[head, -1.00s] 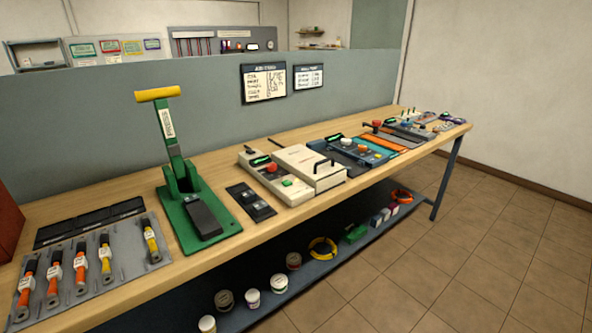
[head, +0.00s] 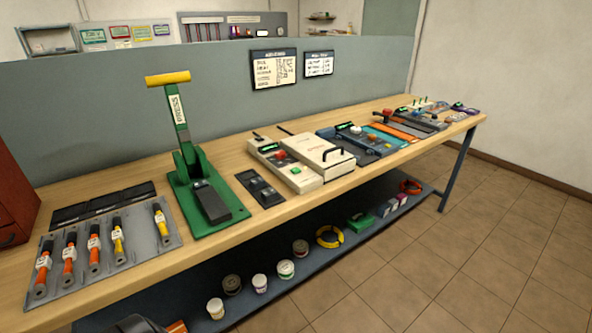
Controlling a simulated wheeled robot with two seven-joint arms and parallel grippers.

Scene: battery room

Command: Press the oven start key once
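A cream oven unit (head: 325,158) with a black handle on its closed lid stands mid-bench. Joined to its left is a cream control panel (head: 283,164) with a lit green display, a red button (head: 280,154) and a green key (head: 296,170) near the front edge. The lettering is too small to read, so I cannot tell for sure which is the start key.
A green lever press (head: 200,195) with a yellow handle stands left of a dark two-pad plate (head: 261,188). A grey tray (head: 138,249) holds several orange and yellow tools. Coloured devices (head: 362,142) fill the right. A lower shelf (head: 372,239) holds pots and a yellow ring. Floor is clear at right.

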